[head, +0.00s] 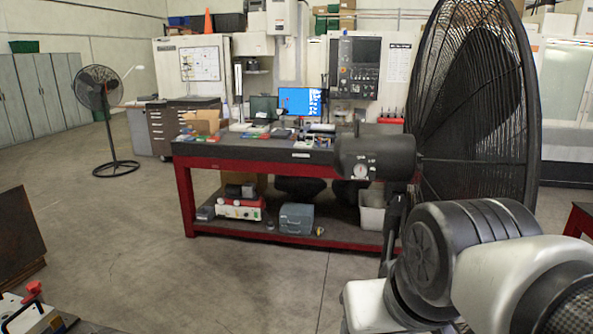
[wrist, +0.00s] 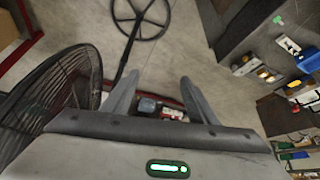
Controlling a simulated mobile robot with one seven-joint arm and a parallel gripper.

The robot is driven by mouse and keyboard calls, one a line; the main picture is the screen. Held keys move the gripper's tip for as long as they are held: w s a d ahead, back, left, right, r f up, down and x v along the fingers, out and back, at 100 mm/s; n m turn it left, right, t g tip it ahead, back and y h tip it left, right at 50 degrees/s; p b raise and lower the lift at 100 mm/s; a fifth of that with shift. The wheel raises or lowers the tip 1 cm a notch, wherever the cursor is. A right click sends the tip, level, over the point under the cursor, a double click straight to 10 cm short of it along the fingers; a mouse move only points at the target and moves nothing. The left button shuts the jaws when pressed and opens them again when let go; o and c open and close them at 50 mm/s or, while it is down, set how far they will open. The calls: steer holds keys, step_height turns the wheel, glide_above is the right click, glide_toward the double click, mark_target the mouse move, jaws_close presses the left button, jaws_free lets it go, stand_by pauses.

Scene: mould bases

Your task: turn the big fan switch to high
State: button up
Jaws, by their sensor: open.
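The big fan (head: 480,110) stands at the right in the head view, its black round cage side-on. Its dark motor housing (head: 375,157) sticks out to the left of the cage. The switch (head: 360,169) is a small pale round dial on the housing's end; its setting is too small to read. In the wrist view a black fan cage (wrist: 62,95) is at the left, beside the left finger. My gripper (wrist: 160,88) is open with nothing held between its fingers. I cannot make out the switch in that view. My arm fills the head view's lower right; the fingers do not show there.
A red-framed workbench (head: 270,152) with tools and monitors stands behind the housing. A smaller fan (head: 97,90) stands far left. Open floor (head: 150,240) lies at the left and centre. A round ring-shaped stand base (wrist: 140,38) shows at the top of the wrist view.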

steer(key=shift+w+f, duration=0.2)
steer(key=shift+w, duration=0.1)
steer(key=shift+c, duration=0.7)
steer(key=m+t+h+b, duration=0.55)
steer(key=t+b, duration=1.05)
steer(key=b, duration=0.4)
glide_toward(361, 172)
steer(key=shift+n, duration=0.35)
steer(key=p+x, duration=0.1)
steer(key=x, duration=0.6)
steer(key=shift+w+r, duration=0.1)
steer(key=shift+w, duration=0.15)
steer(key=c, duration=1)
steer(key=shift+h, duration=0.35)
steer(key=shift+c, duration=0.2)
